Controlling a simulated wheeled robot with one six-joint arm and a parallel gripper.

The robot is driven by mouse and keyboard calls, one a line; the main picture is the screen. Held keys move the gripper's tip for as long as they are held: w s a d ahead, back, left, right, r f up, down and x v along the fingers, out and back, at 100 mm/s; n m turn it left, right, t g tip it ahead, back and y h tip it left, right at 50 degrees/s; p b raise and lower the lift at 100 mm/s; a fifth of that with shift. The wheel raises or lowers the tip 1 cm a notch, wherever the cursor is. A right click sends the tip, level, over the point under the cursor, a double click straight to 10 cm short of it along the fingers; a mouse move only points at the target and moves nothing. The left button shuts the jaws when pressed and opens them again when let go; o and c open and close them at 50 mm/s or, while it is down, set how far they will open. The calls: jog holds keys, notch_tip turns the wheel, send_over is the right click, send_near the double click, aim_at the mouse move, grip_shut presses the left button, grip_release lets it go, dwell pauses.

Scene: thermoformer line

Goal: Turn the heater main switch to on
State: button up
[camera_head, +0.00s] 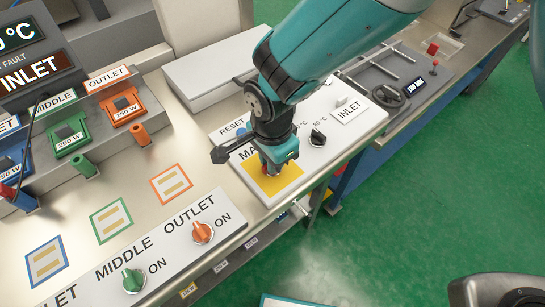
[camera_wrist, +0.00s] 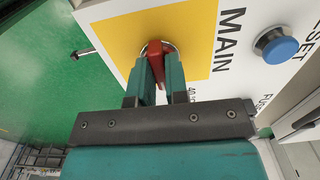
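The heater main switch is a red handle (camera_wrist: 155,58) on a yellow plate (camera_head: 282,181) beside the printed word MAIN. My gripper (camera_wrist: 157,75) is over it, with one finger on each side of the red handle in the wrist view. The fingers look closed against the handle's sides. In the head view my gripper (camera_head: 275,165) comes down onto the yellow plate and hides most of the handle. The ON and OFF marks of this switch are hidden or cannot be read.
A blue RESET button (camera_wrist: 275,45) sits next to the MAIN plate. Orange (camera_head: 202,233) and green (camera_head: 133,280) knobs stand on the front panel. Green floor is open at the right.

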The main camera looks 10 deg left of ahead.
jog(key=o, duration=0.3)
jog(key=shift+o, duration=0.2)
jog(key=shift+r, duration=0.1)
notch_tip(320, 180, up, 17)
jog(key=b, duration=0.3)
jog(key=shift+r, duration=0.15)
jog(key=d+r+n+y, duration=0.1)
jog(key=d+r+n, duration=0.2)
jog(key=d+n, duration=0.55)
jog(key=s+d+n+y, duration=0.3)
jog(key=s+d+n, duration=0.4)
jog(key=s+d, duration=0.3)
jog(key=d, duration=0.3)
jog(key=shift+f, duration=0.3)
